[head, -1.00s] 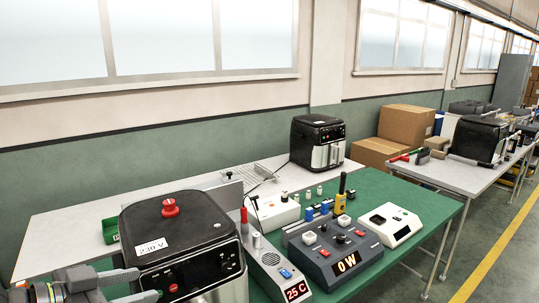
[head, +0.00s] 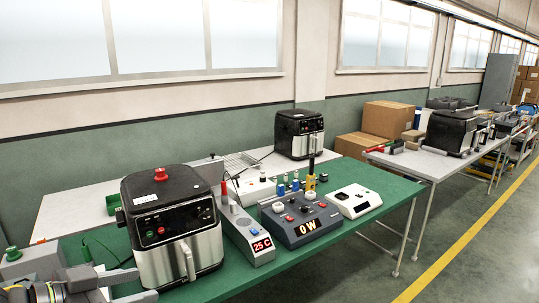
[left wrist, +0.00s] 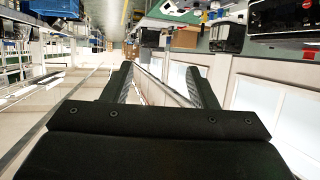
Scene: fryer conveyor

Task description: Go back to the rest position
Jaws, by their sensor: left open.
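My left gripper (head: 138,284) is at the lower left of the head view, in front of the near air fryer (head: 176,226), with its fingers apart. In the left wrist view its two fingers (left wrist: 162,82) stand apart with nothing between them. The near fryer is black and silver with a red knob on top and a label. It stands on the green mat (head: 305,236). I cannot tell from the head view whether the gripper touches the fryer. My right gripper is not in view.
A thermometer unit (head: 248,233) reading 25 C, a power meter (head: 298,218) reading 0 W and a white scale (head: 355,200) stand right of the fryer. Another fryer (head: 299,134) stands behind. A grey box with a green button (head: 12,253) is at far left. The aisle floor (head: 470,240) is clear.

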